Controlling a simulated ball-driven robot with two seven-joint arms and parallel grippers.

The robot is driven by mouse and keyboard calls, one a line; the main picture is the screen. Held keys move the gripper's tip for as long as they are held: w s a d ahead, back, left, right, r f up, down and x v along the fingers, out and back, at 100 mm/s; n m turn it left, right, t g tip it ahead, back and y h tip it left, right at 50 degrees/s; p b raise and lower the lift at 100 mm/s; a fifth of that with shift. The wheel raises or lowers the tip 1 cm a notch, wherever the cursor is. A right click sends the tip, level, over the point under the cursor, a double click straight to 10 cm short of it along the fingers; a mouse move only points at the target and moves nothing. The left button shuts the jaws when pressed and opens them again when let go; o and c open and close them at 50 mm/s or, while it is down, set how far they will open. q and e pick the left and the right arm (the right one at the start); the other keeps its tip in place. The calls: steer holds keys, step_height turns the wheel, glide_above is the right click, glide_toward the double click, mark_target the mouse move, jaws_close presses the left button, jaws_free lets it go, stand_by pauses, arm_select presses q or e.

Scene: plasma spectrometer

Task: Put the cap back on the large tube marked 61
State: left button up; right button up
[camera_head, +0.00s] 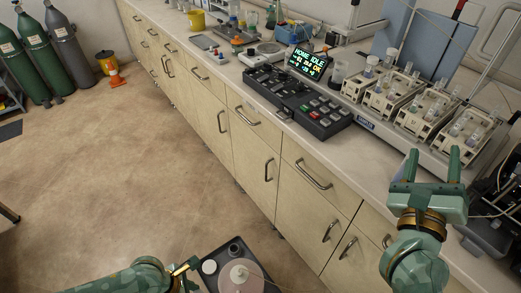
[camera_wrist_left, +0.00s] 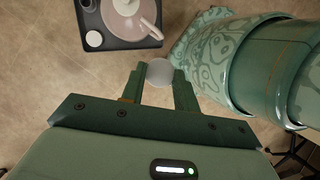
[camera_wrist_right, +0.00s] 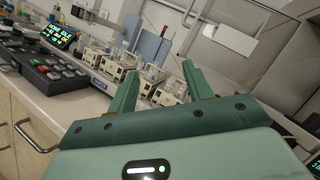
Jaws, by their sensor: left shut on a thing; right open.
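My left gripper (camera_wrist_left: 159,85) is shut on a round white cap (camera_wrist_left: 160,72), held between its fingertips in the left wrist view. In the head view only part of my left arm shows, at the bottom. My right gripper (camera_head: 432,165) is open and empty, in front of the bench at the right; it also shows in the right wrist view (camera_wrist_right: 160,85). Tubes stand in several pale racks (camera_head: 383,101) on the bench beyond it. Some tubes at the back left have white caps (camera_head: 371,60). No marking 61 can be read, so I cannot tell which tube it is.
A dark tray (camera_wrist_left: 140,44) with a pink-white bowl (camera_wrist_left: 130,18) and a white round thing (camera_wrist_left: 94,38) is near my left arm. A control panel with a lit display (camera_head: 308,64) stands left of the racks. A blue panel (camera_head: 408,52) stands behind them.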

step_height(320, 180, down, 10)
steer(key=w+m+g+y, duration=0.1)
steer(key=m+g, duration=0.5)
steer(key=m, duration=0.2)
steer(key=shift+w+d+r+m+y, duration=0.2)
steer(key=shift+r+m+y, duration=0.05)
steer(key=shift+m+y, duration=0.05)
arm_select(q)
steer(key=shift+f+b, duration=0.65)
steer(key=shift+f, duration=0.15)
steer(key=shift+s, duration=0.1)
arm_select(e)
steer(key=x, duration=0.6)
steer(key=shift+w+d+f, duration=0.2)
steer(key=shift+w, duration=0.1)
